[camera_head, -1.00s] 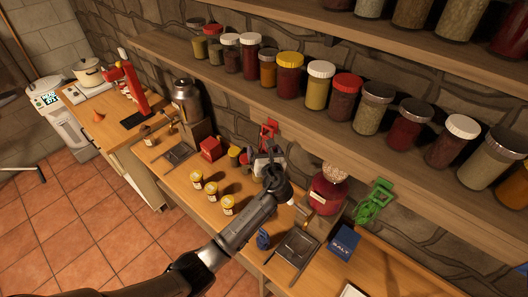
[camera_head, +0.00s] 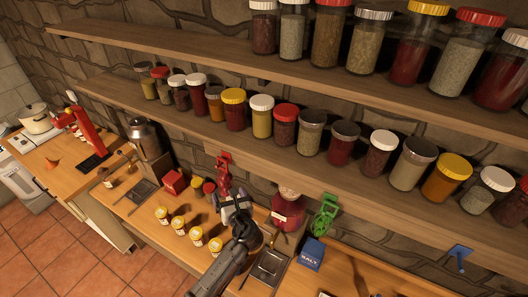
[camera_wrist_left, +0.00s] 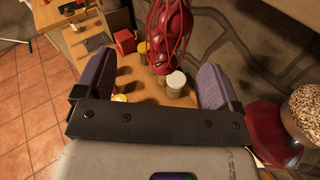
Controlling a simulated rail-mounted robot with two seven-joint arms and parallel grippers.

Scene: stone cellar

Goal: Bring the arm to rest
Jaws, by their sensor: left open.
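My left gripper (camera_head: 236,203) is open over the back of the wooden counter, in front of a red clamp-like holder (camera_head: 223,172) on the wall. In the left wrist view my left gripper (camera_wrist_left: 156,80) shows two purple-grey fingers spread wide, with nothing between them. Beyond the fingers are the red wire-like holder (camera_wrist_left: 168,35) and small lidded jars, one with a white lid (camera_wrist_left: 176,82). My left arm comes up from the bottom of the head view and hides part of the counter. My right gripper is not in view.
Several small yellow-labelled jars (camera_head: 179,225) stand on the counter left of my arm. A jar-filled shelf (camera_head: 190,125) juts out above.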

